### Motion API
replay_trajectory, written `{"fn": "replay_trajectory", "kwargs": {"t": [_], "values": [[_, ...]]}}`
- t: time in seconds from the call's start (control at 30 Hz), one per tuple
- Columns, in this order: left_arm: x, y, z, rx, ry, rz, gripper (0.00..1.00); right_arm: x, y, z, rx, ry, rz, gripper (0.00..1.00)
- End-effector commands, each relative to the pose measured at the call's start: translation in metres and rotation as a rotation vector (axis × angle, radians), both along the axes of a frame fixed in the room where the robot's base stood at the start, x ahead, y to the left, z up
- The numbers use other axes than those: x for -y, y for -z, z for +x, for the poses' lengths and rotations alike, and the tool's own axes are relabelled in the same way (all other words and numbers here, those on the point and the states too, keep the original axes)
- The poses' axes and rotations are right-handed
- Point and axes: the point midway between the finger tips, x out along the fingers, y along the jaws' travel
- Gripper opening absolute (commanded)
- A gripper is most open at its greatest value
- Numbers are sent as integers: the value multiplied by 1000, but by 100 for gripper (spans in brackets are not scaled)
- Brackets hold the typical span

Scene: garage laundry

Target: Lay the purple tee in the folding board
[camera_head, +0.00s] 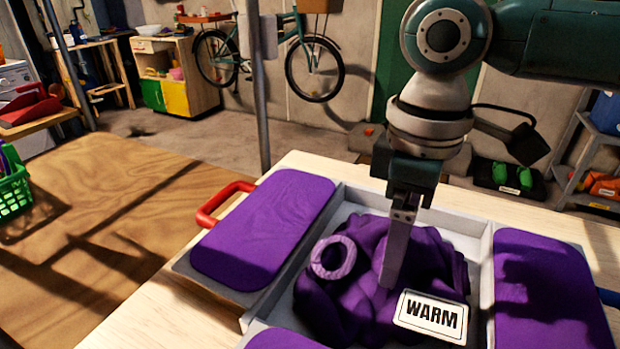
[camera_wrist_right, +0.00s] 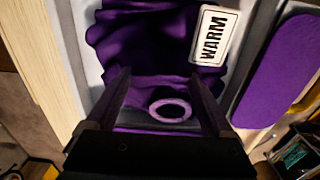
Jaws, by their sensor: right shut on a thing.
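The purple tee (camera_head: 440,262) lies in a bunched heap in the pale middle bay of the folding board (camera_head: 478,240). Its ring-shaped lighter purple collar (camera_head: 316,257) shows at the left of the heap, and a white "WARM" label (camera_head: 432,316) lies at its front right. My right gripper (camera_head: 390,278) points down into the heap, shut on the tee's cloth. In the right wrist view, cloth of the tee (camera_wrist_right: 150,32) shows between and beyond the two fingers (camera_wrist_right: 160,78). The exact pinch is hidden in the folds. My left gripper is out of view.
Purple padded panels flank the bay at left (camera_head: 265,225) and right (camera_head: 548,290). A red handle (camera_head: 222,200) sticks out at the left, and a blue one (camera_head: 609,297) at the right. A green basket (camera_head: 14,187) stands at the far left. The wooden table (camera_head: 110,190) is mostly clear.

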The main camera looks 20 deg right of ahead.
Motion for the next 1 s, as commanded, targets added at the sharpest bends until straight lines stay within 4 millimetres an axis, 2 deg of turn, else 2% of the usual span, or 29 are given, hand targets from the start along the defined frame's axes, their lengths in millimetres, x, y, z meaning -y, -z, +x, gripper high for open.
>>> {"fn": "replay_trajectory", "kwargs": {"t": [0.23, 0.27, 0.37, 0.67, 0.77, 1.0], "values": [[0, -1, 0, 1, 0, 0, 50, 0, 2, 0, 1, 1, 1, 0], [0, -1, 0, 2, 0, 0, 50, 0, 2, 0, 1, 1, 1, 88], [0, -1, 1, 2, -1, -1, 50, 0, 2, 0, 1, 0, 1, 99], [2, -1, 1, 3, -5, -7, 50, 0, -1, 0, 1, 0, 0, 100], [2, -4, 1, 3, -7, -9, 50, 0, -13, 1, 2, 1, 2, 100], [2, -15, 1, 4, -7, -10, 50, 0, -66, 2, 6, 0, 2, 100]]}}
